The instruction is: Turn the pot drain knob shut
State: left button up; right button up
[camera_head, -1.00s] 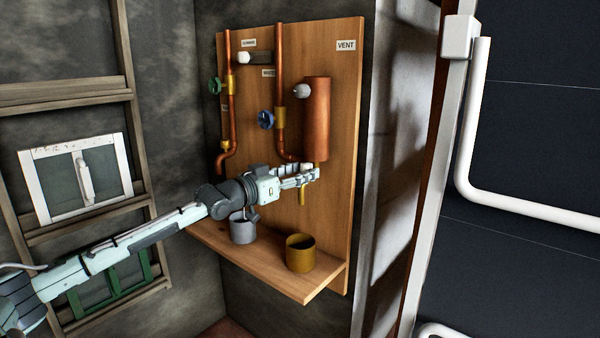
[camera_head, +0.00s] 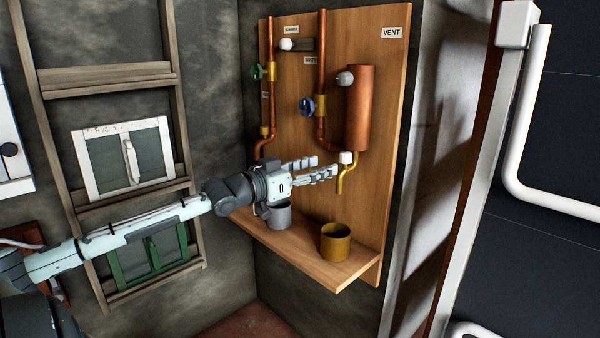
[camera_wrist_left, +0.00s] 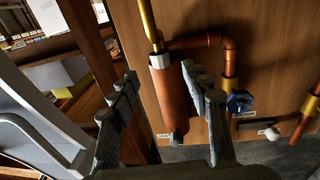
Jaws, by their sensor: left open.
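The copper pot (camera_head: 358,108) hangs on the wooden board. Under it a white drain knob (camera_head: 346,158) sits on a brass spout (camera_head: 341,183). My left gripper (camera_head: 328,169) is open and empty, its fingertips just left of the knob and spout. In the left wrist view, the open fingers (camera_wrist_left: 160,74) appear on either side of the copper pot (camera_wrist_left: 171,98), with the white knob (camera_wrist_left: 159,61) and brass spout (camera_wrist_left: 148,20) beyond the gap. I cannot tell whether a finger touches the knob. My right gripper is not in view.
A blue valve wheel (camera_head: 306,107), green valve wheel (camera_head: 257,72) and grey-white knob (camera_head: 345,79) are above. A white pipe (camera_head: 520,160) runs at the right.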

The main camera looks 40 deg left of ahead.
pick_arm(q)
jog(key=shift+s+a, duration=0.25)
jog(key=shift+s, duration=1)
jog(key=shift+s+a, duration=0.2)
jog(key=shift+s, duration=1)
